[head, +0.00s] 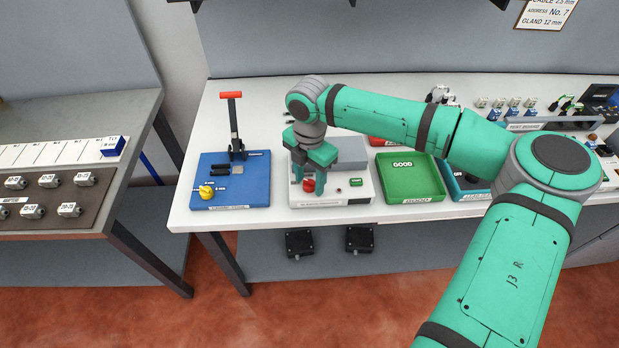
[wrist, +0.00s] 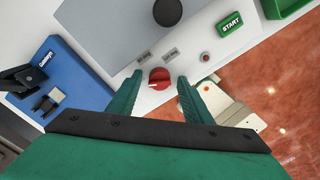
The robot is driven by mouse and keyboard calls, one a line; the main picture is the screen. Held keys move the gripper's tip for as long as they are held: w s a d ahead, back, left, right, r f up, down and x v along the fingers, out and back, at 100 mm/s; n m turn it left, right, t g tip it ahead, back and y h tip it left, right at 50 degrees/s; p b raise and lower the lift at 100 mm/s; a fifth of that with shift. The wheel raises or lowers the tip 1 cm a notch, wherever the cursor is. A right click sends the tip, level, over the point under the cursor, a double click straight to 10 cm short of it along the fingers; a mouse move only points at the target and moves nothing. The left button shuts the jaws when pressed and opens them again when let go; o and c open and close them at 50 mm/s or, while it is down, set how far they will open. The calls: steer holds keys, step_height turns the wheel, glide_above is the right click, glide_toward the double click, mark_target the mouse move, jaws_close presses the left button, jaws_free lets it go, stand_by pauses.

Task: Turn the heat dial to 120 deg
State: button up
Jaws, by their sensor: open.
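The heat dial is a red round knob with a pale pointer line (wrist: 159,78), on the white front of a machine (wrist: 225,62). In the head view the red knob (head: 308,186) shows just below my gripper. My gripper (wrist: 160,82) is open, with one green finger on each side of the dial in the wrist view. A gap shows between each finger and the knob; I cannot tell how far above it the tips are. Two small grey labels (wrist: 170,51) sit beside the dial, too small to read, so its angle setting cannot be read.
The machine carries a green START button (wrist: 231,23), a small red lamp (wrist: 205,57) and a dark round knob (wrist: 167,11). A blue fixture with an upright red-handled lever (head: 231,96) stands left. A green GOOD tray (head: 411,192) stands right.

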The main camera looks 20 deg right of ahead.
steer(key=c, duration=1)
steer(key=shift+c, duration=0.2)
